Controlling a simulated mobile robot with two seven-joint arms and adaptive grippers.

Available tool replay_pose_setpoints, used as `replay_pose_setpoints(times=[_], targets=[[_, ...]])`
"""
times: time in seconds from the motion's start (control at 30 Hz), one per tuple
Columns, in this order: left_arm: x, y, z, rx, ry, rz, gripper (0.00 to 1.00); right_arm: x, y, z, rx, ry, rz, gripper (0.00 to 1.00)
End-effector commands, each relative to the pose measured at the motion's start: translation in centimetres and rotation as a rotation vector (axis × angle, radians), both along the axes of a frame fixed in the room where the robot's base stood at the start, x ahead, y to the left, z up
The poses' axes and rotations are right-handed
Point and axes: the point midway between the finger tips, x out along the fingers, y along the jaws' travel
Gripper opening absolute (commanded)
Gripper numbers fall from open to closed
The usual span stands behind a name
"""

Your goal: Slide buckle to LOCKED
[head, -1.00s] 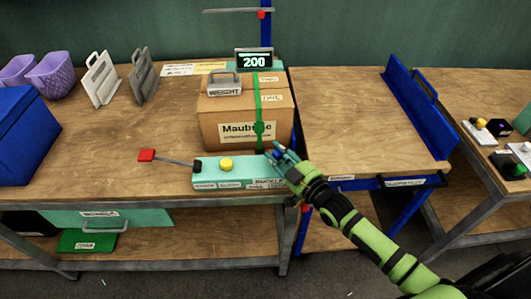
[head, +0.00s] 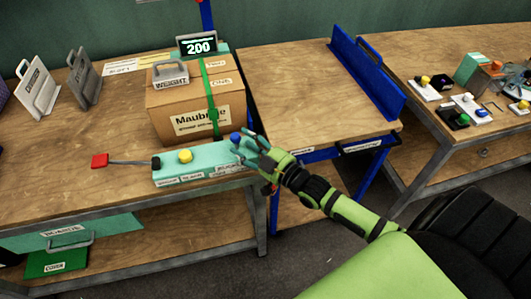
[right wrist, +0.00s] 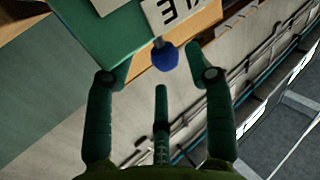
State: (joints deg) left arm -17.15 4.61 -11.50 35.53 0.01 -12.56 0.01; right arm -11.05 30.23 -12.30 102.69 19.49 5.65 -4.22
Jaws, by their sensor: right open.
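A teal control bar (head: 205,170) lies at the table's front edge, with a black part, a yellow button (head: 185,156) and a blue knob (head: 235,138) at its right end. The lettering on its front is too small to read. A green strap (head: 209,88) with a darker green lump on it runs over the cardboard box (head: 160,110) behind the bar. My right gripper (head: 247,150) is open at the blue knob. In the right wrist view the blue knob (right wrist: 165,57) stands just beyond and between the spread fingers (right wrist: 155,80), seemingly ungripped. My left gripper is not in view.
A grey weight (head: 170,74) sits on the box, and a display (head: 198,46) reading 200 stands behind it. A red-ended lever (head: 100,160) sticks out left of the bar. The wooden surface (head: 290,95) right of the box is clear, bounded by a blue rail (head: 365,75).

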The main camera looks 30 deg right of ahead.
Motion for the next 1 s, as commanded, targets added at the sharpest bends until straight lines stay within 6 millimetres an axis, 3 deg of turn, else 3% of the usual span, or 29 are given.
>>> replay_pose_setpoints(times=[0.2,0.4,0.6,1.0], targets=[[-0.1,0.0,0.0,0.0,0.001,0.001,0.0,-4.5,-1.5,-0.2,-0.001,0.005,0.0,0.54],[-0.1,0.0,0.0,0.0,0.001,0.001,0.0,-7.1,-2.4,-0.1,-0.001,0.003,-0.001,0.54],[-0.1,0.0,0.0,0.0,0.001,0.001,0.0,-8.0,-2.7,0.0,-0.001,0.001,0.0,0.54],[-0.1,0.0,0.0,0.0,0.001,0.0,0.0,-8.0,-2.7,0.0,0.0,0.001,-0.001,0.54]])
